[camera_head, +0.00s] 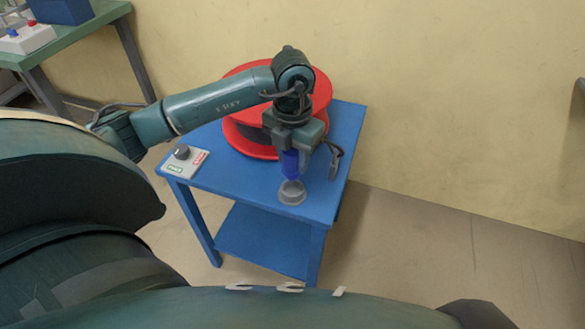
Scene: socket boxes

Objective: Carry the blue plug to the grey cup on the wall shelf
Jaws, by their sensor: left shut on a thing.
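My left gripper (291,150) is shut on the blue plug (290,165) and points down over the front right part of a blue table. The plug is upright, its upper part hidden by the gripper. Directly below it a grey cup (292,195) stands on the tabletop near the front edge. The plug's lower end meets the cup's opening in the picture; I cannot tell whether it is in the cup or just above it. No cup on a wall shelf is visible. My right gripper is not in view.
The blue table (240,185) also bears a large red spool (250,135) behind the gripper and a small switch box (184,160) at left. A green bench (75,35) stands at the far left. A dark edge (580,88) shows at right. The floor at right is clear.

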